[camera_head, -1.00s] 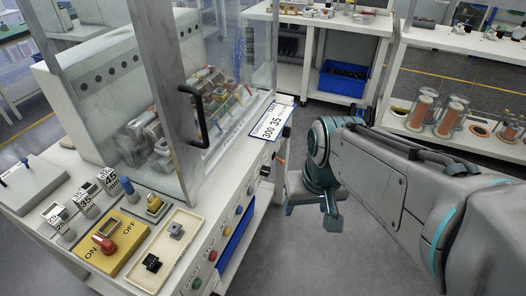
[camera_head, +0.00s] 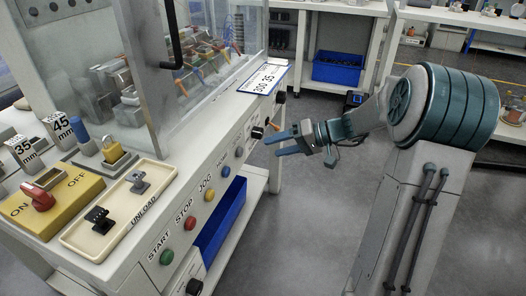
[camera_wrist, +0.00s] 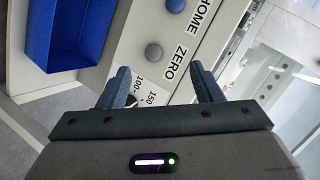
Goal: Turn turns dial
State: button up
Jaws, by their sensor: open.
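The front panel of the white machine carries a small black dial (camera_head: 257,132) near its right end. My gripper (camera_head: 280,143) is open and empty, its two blue fingers pointing left at the panel, close to the dial. In the wrist view, the fingers (camera_wrist: 160,84) are spread apart in front of the panel. Printed scale marks "100" and "150" (camera_wrist: 146,90) show between them, low in the picture. The dial itself is mostly hidden there behind the gripper body. I cannot tell whether a finger touches the panel.
Round buttons, such as the red START-STOP row's red button (camera_head: 191,223), line the panel. A blue bin (camera_head: 221,215) is below the panel. Floor to the right is clear.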

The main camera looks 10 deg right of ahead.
aim_at(262, 134)
jog(key=w+d+f+t+y+b, duration=0.2)
jog(key=w+d+f+t+b, duration=0.45)
jog(key=d, duration=0.25)
jog(key=b+x, duration=0.2)
jog(key=x, duration=1.1)
jog(key=shift+w+a+m+g+y+b, duration=0.2)
jog(key=shift+w+m+g+y+b, duration=0.1)
jog(key=shift+g+b, duration=0.1)
jog(key=shift+r, duration=0.1)
jog(key=c, duration=1)
